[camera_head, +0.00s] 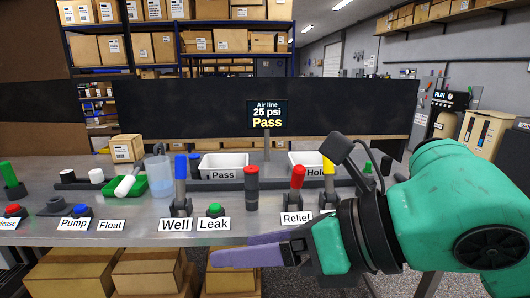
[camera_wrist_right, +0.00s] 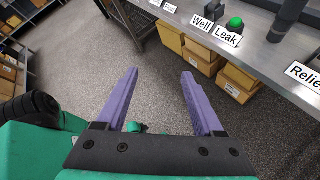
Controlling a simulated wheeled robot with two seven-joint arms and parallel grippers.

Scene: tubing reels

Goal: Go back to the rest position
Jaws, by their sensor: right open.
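The green and black right arm comes in from the right. In the right wrist view the two fingers (camera_wrist_right: 160,75) are spread wide apart over the grey floor, with nothing between them. My left gripper is not in view.
The bench carries levers, buttons and labels, among them a red lever (camera_head: 297,180) and a green button (camera_head: 215,210) near my right arm. Pass (camera_head: 223,172) and Hold bins stand behind. Cardboard boxes (camera_head: 148,272) sit under the bench. Its front aisle is clear floor (camera_wrist_right: 90,55).

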